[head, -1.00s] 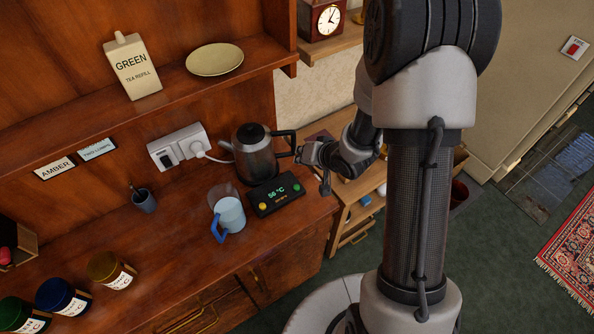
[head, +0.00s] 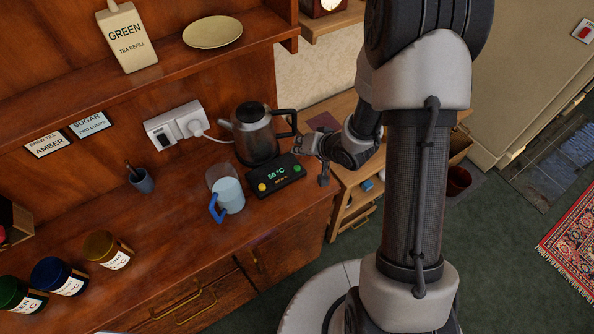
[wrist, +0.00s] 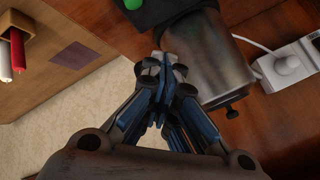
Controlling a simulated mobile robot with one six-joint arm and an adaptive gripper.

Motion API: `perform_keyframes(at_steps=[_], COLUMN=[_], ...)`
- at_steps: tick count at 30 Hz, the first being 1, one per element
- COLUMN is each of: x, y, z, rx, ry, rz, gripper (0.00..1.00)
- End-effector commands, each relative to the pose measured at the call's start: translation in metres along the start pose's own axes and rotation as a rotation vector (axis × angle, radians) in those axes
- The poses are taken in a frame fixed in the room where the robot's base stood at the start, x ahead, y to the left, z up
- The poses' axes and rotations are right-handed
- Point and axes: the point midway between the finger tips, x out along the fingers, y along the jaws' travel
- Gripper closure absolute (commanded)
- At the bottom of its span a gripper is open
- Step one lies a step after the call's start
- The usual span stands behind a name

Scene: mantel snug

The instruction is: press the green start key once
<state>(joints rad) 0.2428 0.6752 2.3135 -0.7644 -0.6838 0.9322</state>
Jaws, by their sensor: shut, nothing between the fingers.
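The green start key (head: 297,169) is a small round button at the right end of a black control panel (head: 262,195) on the wooden counter. The panel's display reads about 56 °C, and a yellow button (head: 262,187) sits at its left. In the wrist view, the green key (wrist: 133,3) is cut by the top edge. My gripper (head: 305,146) is shut and empty, just beyond the panel's right end, beside the kettle handle. Its closed fingertips (wrist: 174,62) show in the wrist view near the kettle, apart from the key. I cannot tell their height above the counter.
A metal kettle (head: 256,138) stands behind the panel, its handle close to my gripper; it looms large in the wrist view (wrist: 212,68). A jug with a blue handle (head: 228,197) stands left of the panel. A white socket (head: 174,126) has a plugged cable.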

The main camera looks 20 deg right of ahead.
Motion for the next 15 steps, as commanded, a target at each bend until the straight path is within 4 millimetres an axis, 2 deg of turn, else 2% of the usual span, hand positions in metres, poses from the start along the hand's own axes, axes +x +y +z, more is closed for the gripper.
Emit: perform_keyframes(at_steps=[1, 6, 15], x=[0.010, 0.027, 0.039], y=[0.007, 0.020, 0.028], z=[0.007, 0.020, 0.028], rx=[0.000, 0.000, 0.000], ry=[0.000, -0.001, 0.000], rz=[0.000, 0.001, -0.001], gripper=[1.00, 1.00, 1.00])
